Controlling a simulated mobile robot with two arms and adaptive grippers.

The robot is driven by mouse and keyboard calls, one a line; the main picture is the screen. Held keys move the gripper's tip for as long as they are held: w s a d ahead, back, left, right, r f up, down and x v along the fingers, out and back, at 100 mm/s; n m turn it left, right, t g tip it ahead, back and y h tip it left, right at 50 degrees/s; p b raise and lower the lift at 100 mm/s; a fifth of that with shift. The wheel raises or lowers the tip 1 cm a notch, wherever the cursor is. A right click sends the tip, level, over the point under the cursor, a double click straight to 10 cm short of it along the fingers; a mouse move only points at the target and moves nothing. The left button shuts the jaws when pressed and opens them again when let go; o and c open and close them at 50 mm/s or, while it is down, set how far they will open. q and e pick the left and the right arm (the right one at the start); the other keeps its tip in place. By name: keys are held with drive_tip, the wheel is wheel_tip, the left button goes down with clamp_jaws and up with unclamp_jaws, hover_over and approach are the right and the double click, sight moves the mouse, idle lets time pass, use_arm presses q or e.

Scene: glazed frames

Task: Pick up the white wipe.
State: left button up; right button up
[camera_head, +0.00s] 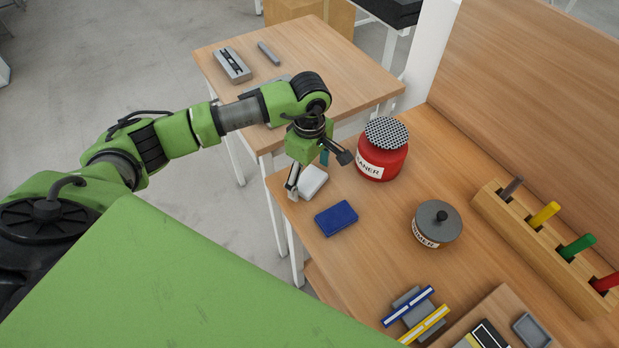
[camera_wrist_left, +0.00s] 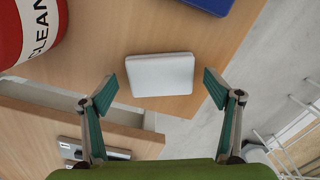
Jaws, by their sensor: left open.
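The white wipe (camera_head: 312,181) is a small pale block-like pad lying flat near the left edge of the wooden workbench in the head view. It also shows in the left wrist view (camera_wrist_left: 160,75), a little beyond the fingertips. My left gripper (camera_head: 319,173) is above the wipe, pointing down. In the left wrist view my left gripper (camera_wrist_left: 160,85) is open, with one green-padded finger on each side of the wipe and nothing held. A gap shows between each fingertip and the wipe. My right gripper is not in view.
A red cleaner jar (camera_head: 383,158) stands close to the gripper's right. A blue pad (camera_head: 336,218) lies just nearer. A grey-lidded primer pot (camera_head: 437,224) and a wooden rack (camera_head: 540,245) with coloured handles are further right. A lower side table (camera_head: 310,50) stands behind.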

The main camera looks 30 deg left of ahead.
use_arm(q)
drive_tip(key=c, duration=1)
drive_tip(key=shift+w+r+b, duration=0.1)
drive_tip(key=shift+r+b, duration=0.4)
drive_tip(key=shift+b, duration=0.1)
drive_tip(key=s+r+b, duration=0.1)
drive_tip(key=r, duration=0.1)
drive_tip(key=s+r+b, duration=0.1)
drive_tip(key=s+r, duration=0.1)
drive_tip(key=s+r+b, duration=0.1)
drive_tip(key=r, duration=0.2)
drive_tip(key=shift+s+d, duration=0.15)
drive_tip(key=shift+d, duration=0.05)
drive_tip(key=s+r+b, duration=0.3)
drive_tip(key=s+r, duration=0.2)
drive_tip(key=s, duration=0.5)
drive_tip(key=shift+d, duration=0.45)
